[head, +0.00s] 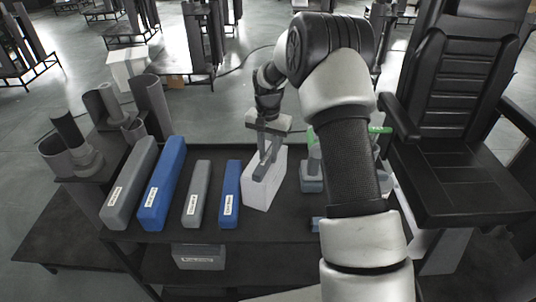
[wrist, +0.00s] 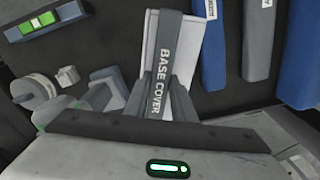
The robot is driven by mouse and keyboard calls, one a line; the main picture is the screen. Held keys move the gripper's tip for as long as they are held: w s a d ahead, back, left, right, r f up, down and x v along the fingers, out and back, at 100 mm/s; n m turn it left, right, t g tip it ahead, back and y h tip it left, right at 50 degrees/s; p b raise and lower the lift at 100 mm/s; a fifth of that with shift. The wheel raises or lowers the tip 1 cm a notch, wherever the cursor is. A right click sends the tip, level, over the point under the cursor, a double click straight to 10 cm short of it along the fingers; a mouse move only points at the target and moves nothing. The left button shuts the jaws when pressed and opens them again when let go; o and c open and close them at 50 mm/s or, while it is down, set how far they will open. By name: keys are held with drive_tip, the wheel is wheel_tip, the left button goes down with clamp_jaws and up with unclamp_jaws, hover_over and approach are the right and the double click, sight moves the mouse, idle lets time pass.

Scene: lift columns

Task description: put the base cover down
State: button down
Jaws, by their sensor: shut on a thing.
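The base cover (wrist: 165,65) is a dark grey bar with white "BASE COVER" lettering in the wrist view. My gripper (wrist: 160,105) is shut on its near end, with a finger on each side. In the head view my gripper (head: 266,150) points down over the table, at the upper part of a white block (head: 266,190). The bar overlaps this white block (wrist: 150,45) in the wrist view. I cannot tell whether the bar touches the block or the table, as my gripper hides part of it.
On the dark table (head: 215,170), labelled grey and blue bars stand to the left, the nearest a short blue bar (head: 230,195). Small grey parts (wrist: 85,90) and a green level (wrist: 42,25) lie on the other side. A black seat (head: 450,170) stands at the right.

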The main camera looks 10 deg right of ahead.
drive_tip(key=shift+f, duration=0.45)
drive_tip(key=shift+f, duration=0.2)
drive_tip(key=c, duration=1.5)
unclamp_jaws()
drive_tip(key=shift+r, duration=0.1)
